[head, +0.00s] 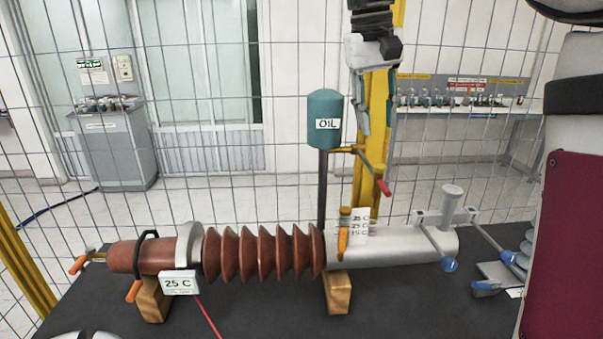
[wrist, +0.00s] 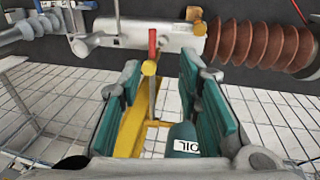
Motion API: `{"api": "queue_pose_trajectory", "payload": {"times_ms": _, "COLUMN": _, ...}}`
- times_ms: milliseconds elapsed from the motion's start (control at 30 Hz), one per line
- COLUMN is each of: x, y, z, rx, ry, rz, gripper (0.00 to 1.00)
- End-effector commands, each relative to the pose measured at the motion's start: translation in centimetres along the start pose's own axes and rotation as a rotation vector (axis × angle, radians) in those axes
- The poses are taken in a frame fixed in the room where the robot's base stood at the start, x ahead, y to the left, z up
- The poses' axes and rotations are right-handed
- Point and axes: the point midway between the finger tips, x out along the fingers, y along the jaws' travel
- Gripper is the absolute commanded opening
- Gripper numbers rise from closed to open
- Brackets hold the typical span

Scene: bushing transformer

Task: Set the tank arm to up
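The teal oil tank (head: 325,118), labelled OIL, stands on a dark post behind the bushing. A brass pipe (head: 343,150) runs right from it to the tank arm (head: 373,172), a thin lever with a red tip (head: 384,188). The arm slopes down and to the right. My gripper (head: 366,122) is above the arm, right of the tank, fingers pointing down. In the wrist view my gripper (wrist: 160,78) is open, its teal pads apart. The red tip (wrist: 153,42) and the tank (wrist: 183,140) appear between or near the fingers; contact is not visible.
The brown ribbed bushing (head: 262,252) lies on wooden blocks (head: 338,292) on a dark table (head: 255,318). Orange-handled and blue-handled levers stick out at its ends. A yellow post (head: 375,110) and wire fence stand behind. A maroon panel (head: 565,250) fills the right edge.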

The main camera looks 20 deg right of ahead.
Motion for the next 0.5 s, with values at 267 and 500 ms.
{"api": "queue_pose_trajectory", "payload": {"times_ms": 267, "x": 1.0, "y": 0.6, "z": -2.4, "rx": 0.020, "ry": -0.047, "rz": 0.025, "gripper": 0.32}}
{"api": "queue_pose_trajectory", "payload": {"times_ms": 500, "x": 4.2, "y": 0.7, "z": -2.0, "rx": 0.021, "ry": -0.050, "rz": 0.025, "gripper": 0.32}}
